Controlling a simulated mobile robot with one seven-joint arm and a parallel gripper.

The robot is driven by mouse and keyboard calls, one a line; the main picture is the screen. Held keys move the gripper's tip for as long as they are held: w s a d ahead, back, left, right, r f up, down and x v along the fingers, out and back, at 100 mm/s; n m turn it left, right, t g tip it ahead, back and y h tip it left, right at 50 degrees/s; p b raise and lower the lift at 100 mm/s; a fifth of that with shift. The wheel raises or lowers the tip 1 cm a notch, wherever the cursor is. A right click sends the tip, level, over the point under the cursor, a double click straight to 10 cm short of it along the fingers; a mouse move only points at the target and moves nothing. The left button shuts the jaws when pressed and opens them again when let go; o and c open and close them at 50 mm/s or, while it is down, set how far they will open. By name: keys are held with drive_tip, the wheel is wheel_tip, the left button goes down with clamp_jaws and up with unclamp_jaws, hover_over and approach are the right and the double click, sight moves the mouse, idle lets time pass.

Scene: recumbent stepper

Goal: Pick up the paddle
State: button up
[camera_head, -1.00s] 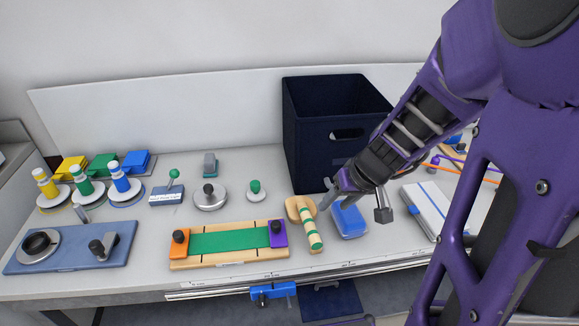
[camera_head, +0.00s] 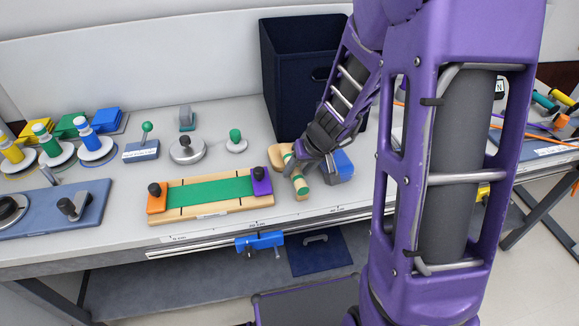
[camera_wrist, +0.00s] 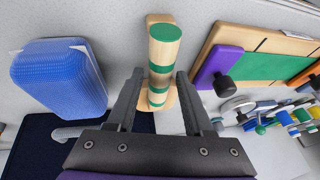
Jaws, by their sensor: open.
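The paddle is a light wooden piece with a round handle banded in green. In the head view the paddle (camera_head: 301,187) lies on the table right of the green-topped board, partly hidden by my gripper (camera_head: 312,172). In the wrist view the paddle (camera_wrist: 162,60) lies ahead, its handle running between the two fingers of my gripper (camera_wrist: 158,78). The fingers are open, one on each side of the handle, with gaps showing. I cannot tell how far above the table the fingertips are.
A blue block (camera_head: 341,165) sits close right of the paddle; it also shows in the wrist view (camera_wrist: 58,78). The wooden board with green strip (camera_head: 215,190) is on the left. A dark bin (camera_head: 290,75) stands behind. The table's front edge is near.

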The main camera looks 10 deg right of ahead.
drive_tip(key=shift+b+x, duration=0.35)
drive_tip(key=shift+x, duration=0.85)
clamp_jaws()
idle(0.8)
